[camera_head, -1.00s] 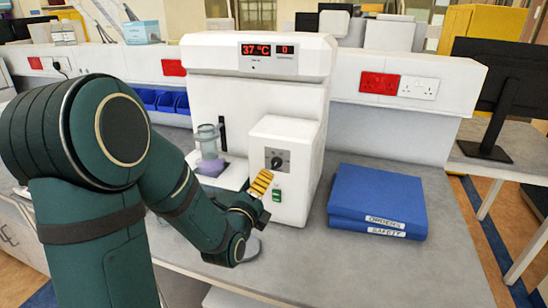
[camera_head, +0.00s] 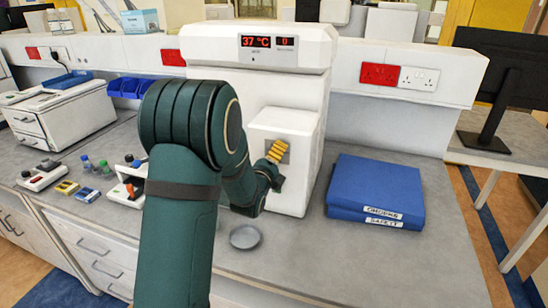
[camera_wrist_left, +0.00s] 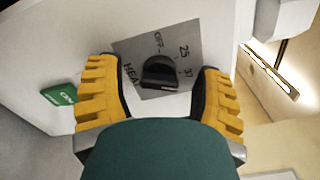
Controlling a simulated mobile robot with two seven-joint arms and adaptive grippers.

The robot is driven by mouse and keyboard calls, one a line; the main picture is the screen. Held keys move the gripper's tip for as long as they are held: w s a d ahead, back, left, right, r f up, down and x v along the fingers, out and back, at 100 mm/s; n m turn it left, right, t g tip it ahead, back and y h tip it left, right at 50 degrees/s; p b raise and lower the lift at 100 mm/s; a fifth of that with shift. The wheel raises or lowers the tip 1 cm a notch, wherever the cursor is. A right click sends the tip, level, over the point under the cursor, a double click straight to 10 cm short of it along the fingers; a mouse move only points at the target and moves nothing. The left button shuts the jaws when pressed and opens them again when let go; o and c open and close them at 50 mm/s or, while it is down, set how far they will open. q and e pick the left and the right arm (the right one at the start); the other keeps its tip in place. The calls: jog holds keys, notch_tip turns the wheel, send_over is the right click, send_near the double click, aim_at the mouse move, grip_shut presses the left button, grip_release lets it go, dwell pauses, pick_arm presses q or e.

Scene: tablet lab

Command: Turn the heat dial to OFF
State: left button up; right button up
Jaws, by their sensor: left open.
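The heat dial is a black knob (camera_wrist_left: 160,72) on a grey plate (camera_wrist_left: 150,50) marked HEAT, OFF, 25 and 37. Which mark it points to is hard to tell. My left gripper (camera_wrist_left: 160,95) is open, with one yellow finger on each side of the knob; I cannot tell whether they touch it. In the head view, the left gripper (camera_head: 277,151) is at the front of the white machine (camera_head: 290,125) and covers most of the plate. The machine's display (camera_head: 268,42) reads 37 °C and 0. My right gripper is not in view.
A green ON switch (camera_wrist_left: 60,94) sits beside the plate. Blue binders (camera_head: 376,188) lie right of the machine, and a small grey dish (camera_head: 245,237) lies in front. Small bottles and coloured blocks (camera_head: 68,187) stand at left. The front right bench is clear.

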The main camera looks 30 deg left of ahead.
pick_arm(q)
grip_shut()
dwell(0.3)
